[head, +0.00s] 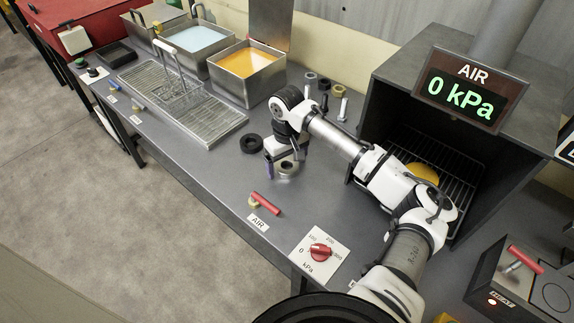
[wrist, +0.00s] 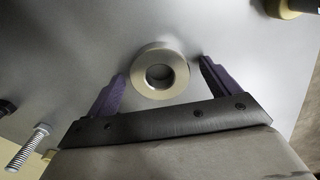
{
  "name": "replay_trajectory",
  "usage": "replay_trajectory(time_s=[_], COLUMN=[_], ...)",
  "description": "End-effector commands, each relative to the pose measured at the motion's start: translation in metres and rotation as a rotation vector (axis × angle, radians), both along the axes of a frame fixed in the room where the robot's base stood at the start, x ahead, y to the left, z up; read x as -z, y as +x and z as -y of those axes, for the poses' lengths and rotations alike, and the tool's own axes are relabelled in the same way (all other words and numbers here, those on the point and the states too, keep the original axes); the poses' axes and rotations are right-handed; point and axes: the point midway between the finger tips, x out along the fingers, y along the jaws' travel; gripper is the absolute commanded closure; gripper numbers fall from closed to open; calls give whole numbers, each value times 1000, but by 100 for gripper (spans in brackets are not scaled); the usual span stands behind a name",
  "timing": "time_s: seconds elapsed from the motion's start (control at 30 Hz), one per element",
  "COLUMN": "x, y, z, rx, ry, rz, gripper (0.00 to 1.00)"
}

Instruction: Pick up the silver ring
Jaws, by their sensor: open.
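The silver ring (wrist: 160,73) lies flat on the grey bench in the wrist view, a thick metal washer with a round hole. My gripper (wrist: 161,85) is open, with one purple finger on each side of the ring. I cannot tell the height of the fingertips above the bench.
A black ring (head: 251,144) lies left of my gripper. Bolts and small rings (head: 323,86) stand behind it. A red-handled valve (head: 265,201) is near the front edge. Metal tanks (head: 247,65) and a wire rack (head: 200,110) are at left, an open chamber (head: 425,165) at right.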

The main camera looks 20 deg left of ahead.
Motion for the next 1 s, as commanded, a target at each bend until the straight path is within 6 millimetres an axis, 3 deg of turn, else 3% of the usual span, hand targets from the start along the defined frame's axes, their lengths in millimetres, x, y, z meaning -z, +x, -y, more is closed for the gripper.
replay_trajectory(time_s=[0.13,0.6,1.0], x=[0,0,-7], y=[0,0,1], z=[0,0,-1], rx=[0,0,0], ry=[0,0,1], rz=[0,0,2], gripper=[15,76,78])
